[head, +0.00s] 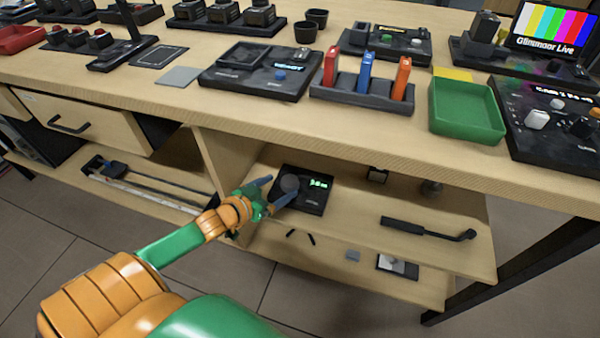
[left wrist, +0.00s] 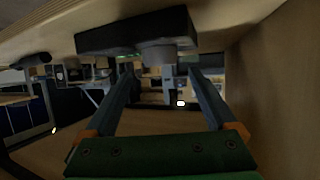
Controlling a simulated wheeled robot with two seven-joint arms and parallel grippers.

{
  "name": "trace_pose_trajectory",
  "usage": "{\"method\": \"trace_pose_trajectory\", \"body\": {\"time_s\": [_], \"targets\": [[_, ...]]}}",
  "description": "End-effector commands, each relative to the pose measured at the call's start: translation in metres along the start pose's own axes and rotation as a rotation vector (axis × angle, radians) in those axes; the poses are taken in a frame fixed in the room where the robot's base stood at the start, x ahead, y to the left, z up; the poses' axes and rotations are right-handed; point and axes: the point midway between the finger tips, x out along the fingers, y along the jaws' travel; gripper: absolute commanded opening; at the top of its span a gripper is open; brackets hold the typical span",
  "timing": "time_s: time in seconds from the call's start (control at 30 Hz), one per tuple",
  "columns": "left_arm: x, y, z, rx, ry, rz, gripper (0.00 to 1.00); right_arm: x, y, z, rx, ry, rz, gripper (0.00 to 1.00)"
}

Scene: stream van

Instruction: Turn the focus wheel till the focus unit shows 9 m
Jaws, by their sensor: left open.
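The focus unit (head: 315,200) is a black box on the shelf under the tabletop. Its small green display (head: 318,184) seems to read about 3 m, but the digits are blurred. The focus wheel (head: 290,183) is a dark grey round knob on the unit's left part. My left gripper (head: 277,188) is open at the wheel, coming from the left. In the left wrist view the unit (left wrist: 120,36) appears at the top, and the wheel (left wrist: 158,53) lies between the ends of my two fingers (left wrist: 160,72). I cannot tell whether they touch it. My right gripper is not in view.
The wooden tabletop (head: 180,105) overhangs the shelf closely. An upright wooden panel (head: 215,165) stands left of the unit. A black handle-like tool (head: 428,229) lies on the shelf at right. A green tray (head: 466,108) and a rack of coloured sticks (head: 362,95) stand on top.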

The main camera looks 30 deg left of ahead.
Motion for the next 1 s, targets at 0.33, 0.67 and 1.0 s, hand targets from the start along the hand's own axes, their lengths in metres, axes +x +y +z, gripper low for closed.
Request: {"method": "trace_pose_trajectory", "body": {"time_s": [0.33, 0.67, 1.0], "targets": [[0.057, -0.001, 0.003, 0.001, 0.002, -0.002, 0.91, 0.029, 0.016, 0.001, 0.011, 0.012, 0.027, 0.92], [0.064, -0.001, 0.001, 0.001, -0.001, -0.002, 0.91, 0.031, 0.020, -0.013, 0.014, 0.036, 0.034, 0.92], [0.064, 0.000, 0.001, 0.001, -0.001, -0.001, 0.15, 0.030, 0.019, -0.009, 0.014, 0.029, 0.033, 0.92]]}}
